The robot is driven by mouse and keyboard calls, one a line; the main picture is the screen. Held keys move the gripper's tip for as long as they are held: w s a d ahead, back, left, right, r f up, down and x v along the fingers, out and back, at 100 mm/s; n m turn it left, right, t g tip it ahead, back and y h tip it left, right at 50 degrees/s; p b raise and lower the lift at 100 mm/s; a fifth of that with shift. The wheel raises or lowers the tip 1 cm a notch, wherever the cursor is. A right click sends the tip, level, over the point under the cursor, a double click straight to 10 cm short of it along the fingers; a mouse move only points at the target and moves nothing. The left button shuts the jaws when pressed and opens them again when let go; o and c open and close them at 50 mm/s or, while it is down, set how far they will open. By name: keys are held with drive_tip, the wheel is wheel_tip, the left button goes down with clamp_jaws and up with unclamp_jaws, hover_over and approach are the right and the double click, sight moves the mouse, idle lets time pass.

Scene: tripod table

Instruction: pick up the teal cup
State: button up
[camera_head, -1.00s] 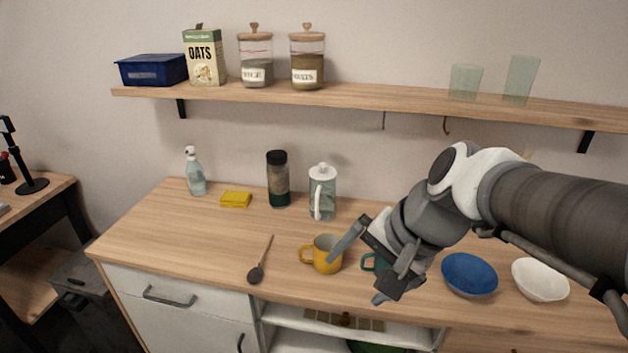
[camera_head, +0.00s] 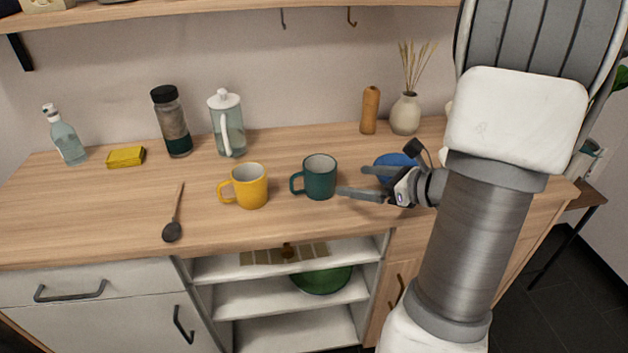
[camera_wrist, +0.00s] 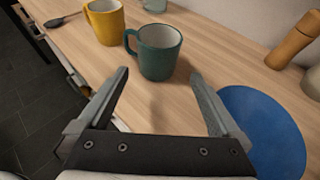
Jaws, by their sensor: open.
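The teal cup (camera_head: 320,178) stands upright on the wooden counter, its handle toward the left. In the wrist view the teal cup (camera_wrist: 160,54) is ahead of my gripper, roughly centred between the fingers and beyond their tips. My gripper (camera_head: 352,182) is just right of the cup in the head view, its fingers pointing left at it. In the wrist view my gripper (camera_wrist: 158,74) is open, with nothing between its fingers. The cup is apart from the palm; whether a fingertip touches it I cannot tell.
A yellow mug (camera_head: 250,187) stands left of the teal cup. A wooden grinder (camera_head: 370,110), a vase (camera_head: 405,113) and a glass pitcher (camera_head: 228,125) stand behind. A dark spoon (camera_head: 173,230) lies at the left. Open shelves are below the counter.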

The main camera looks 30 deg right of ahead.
sight(333, 179)
drive_tip(key=b+x, duration=0.1)
drive_tip(key=x, duration=0.7)
drive_tip(key=shift+w+a+f+b, duration=0.15)
drive_tip(key=shift+w+f+b, duration=0.1)
drive_tip(key=shift+b, duration=0.1)
drive_tip(key=shift+r+b+x, duration=0.15)
drive_tip(key=shift+b+x, duration=0.25)
drive_tip(key=shift+x, duration=1.1)
drive_tip(key=shift+r+b+x, duration=0.15)
drive_tip(key=shift+b+x, duration=0.2)
drive_tip(key=shift+x, duration=1.15)
drive_tip(key=shift+a, duration=0.15)
drive_tip(key=c, duration=1.3)
drive_tip(key=shift+c, duration=0.2)
drive_tip(key=shift+r, duration=0.2)
wheel_tip(333, 179, up, 5)
drive_tip(key=shift+f+p, duration=0.25)
drive_tip(key=shift+p, duration=0.8)
drive_tip(key=s+d+r+p, duration=0.2)
drive_tip(key=d+r, duration=0.4)
drive_tip(key=d, duration=0.5)
drive_tip(key=shift+s+d+p, duration=0.2)
drive_tip(key=shift+s+p, duration=0.05)
drive_tip(key=shift+p, duration=0.3)
